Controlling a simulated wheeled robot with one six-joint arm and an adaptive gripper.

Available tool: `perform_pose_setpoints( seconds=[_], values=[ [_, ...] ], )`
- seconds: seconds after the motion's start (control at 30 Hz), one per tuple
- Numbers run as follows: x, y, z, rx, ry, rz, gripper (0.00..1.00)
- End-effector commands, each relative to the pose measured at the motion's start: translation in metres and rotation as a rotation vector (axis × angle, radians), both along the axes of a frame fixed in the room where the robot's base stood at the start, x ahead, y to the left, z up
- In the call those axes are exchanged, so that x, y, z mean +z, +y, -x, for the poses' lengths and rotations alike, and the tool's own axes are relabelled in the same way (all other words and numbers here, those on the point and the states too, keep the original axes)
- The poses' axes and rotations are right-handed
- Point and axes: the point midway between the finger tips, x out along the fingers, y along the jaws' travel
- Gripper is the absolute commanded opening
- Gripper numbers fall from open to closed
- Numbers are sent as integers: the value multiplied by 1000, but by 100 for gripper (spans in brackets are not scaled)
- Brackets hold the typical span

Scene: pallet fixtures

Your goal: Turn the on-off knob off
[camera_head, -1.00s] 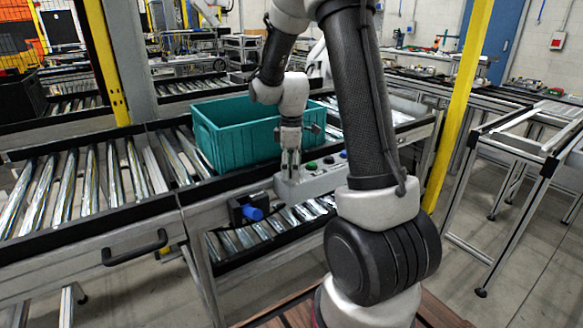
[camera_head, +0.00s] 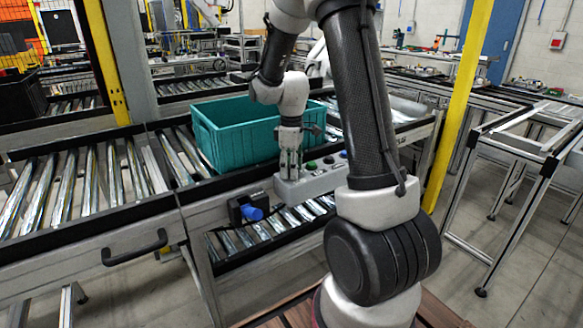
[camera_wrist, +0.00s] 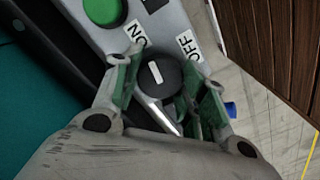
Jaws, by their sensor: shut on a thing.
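The on-off knob (camera_wrist: 166,72) is round and black with a short white mark, seen from above in the wrist view. An ON label (camera_wrist: 135,36) lies to its upper left and an OFF label (camera_wrist: 187,45) to its upper right. The white mark slants slightly, its upper end leaning to the ON side. My gripper (camera_wrist: 165,84) is shut on the knob, with green-padded fingers at its left and right. In the head view my gripper (camera_head: 290,176) points down at the left end of the grey control box (camera_head: 313,184). The knob is hidden there.
A green button (camera_wrist: 103,10) sits beside the knob on the box. A teal crate (camera_head: 240,135) stands on the roller conveyor just behind my gripper. A blue knob on a black block (camera_head: 252,213) is at the conveyor's front left. A yellow post (camera_head: 458,105) rises at the right.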

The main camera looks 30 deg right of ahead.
Motion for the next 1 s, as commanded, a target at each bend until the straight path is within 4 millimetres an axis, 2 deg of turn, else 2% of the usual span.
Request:
perform_pose_setpoints(
  seconds=[1.0],
  values=[
    [1,-1,-1,-948,-1,0,18]
  ],
)
